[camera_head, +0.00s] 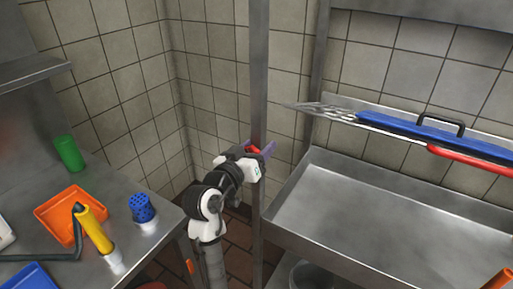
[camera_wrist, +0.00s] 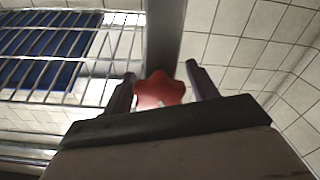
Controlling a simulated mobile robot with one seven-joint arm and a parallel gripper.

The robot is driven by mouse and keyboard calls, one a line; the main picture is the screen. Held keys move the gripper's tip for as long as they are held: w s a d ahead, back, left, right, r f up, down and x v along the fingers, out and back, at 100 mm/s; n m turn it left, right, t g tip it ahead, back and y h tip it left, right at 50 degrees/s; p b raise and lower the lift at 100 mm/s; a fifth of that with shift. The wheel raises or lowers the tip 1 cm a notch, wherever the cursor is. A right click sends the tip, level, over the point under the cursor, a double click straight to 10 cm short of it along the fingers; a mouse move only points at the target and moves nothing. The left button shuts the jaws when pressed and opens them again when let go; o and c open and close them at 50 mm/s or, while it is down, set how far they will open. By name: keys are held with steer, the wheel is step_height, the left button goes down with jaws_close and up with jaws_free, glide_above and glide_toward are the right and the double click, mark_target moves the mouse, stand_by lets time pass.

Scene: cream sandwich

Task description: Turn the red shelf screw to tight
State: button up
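The red shelf screw (camera_wrist: 160,90) is a star-shaped knob in front of the grey metal post (camera_wrist: 165,35). In the wrist view it sits between the two fingers of my gripper (camera_wrist: 160,88), with a gap on each side. My gripper is open around the knob. In the head view a small red part of the screw (camera_head: 252,149) shows beside the post (camera_head: 258,60), at my gripper (camera_head: 258,150). My fingers and wrist partly cover it. I cannot tell how tight the screw is.
A metal shelf (camera_head: 390,215) lies right of the post, below a rack with blue and red items (camera_head: 430,130). Tiled walls stand behind.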

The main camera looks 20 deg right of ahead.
steer(key=c, duration=0.8)
steer(key=shift+o, duration=0.2)
steer(key=shift+f+m+b, duration=0.1)
steer(key=shift+m+b, duration=0.2)
steer(key=shift+b, duration=0.2)
steer(key=shift+f+m+b, duration=0.1)
steer(key=shift+m+b, duration=0.7)
steer(key=shift+b, duration=0.3)
steer(key=m+b, duration=0.3)
steer(key=shift+m+b, duration=0.3)
steer(key=shift+s, duration=0.1)
steer(key=o, duration=1)
steer(key=shift+r, duration=0.2)
steer(key=shift+c, duration=0.2)
